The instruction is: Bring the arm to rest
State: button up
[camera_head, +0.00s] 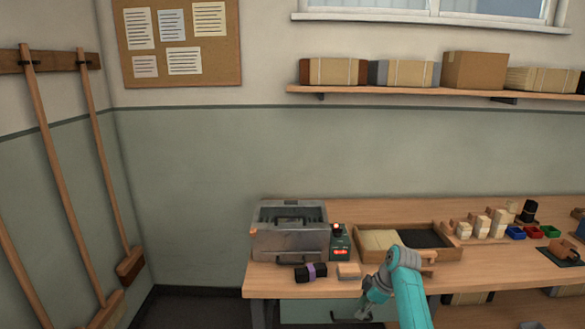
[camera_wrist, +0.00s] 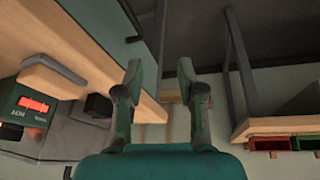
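My teal arm (camera_head: 408,296) reaches in from the bottom of the head view, in front of the workbench (camera_head: 310,286). My gripper (camera_head: 372,296) hangs at the bench's front edge and points down to the left. In the wrist view my gripper (camera_wrist: 160,75) has its two fingers well apart, with nothing held between them. The bench edge and dark floor show beyond the fingertips. The exact gap between my gripper and the bench edge is hard to tell.

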jog(key=s+a+f+m+t+h, duration=0.1)
jog(key=s+f+m+t, duration=0.1)
jog(key=s+f, duration=0.65)
jog(key=s+a+f+m+t, duration=0.1)
jog(key=s+f+m, duration=0.3)
jog(key=f, duration=0.7)
jog(key=s+f+m+t+h, duration=0.1)
jog(key=s+f+t, duration=0.15)
jog(key=s, duration=0.75)
jog(key=s+f+m+t+h, duration=0.1)
jog(key=s+f+m, duration=0.15)
jog(key=s, duration=0.75)
jog(key=s+r+m+t, duration=0.15)
jog(key=s+r, duration=0.35)
jog(key=s, duration=0.5)
jog(key=s+r+m+t, duration=0.1)
jog(key=s+r+t, duration=0.1)
jog(key=s+r, duration=0.65)
jog(key=s+a+r+m+t, duration=0.1)
jog(key=s+r+m+t, duration=0.1)
jog(key=s+r, duration=1.2)
notch_tip(320, 180, up, 3)
jog(key=shift+f+m+t+h, duration=0.1)
jog(key=shift+m+t+h, duration=0.2)
jog(key=shift+m+h, duration=0.1)
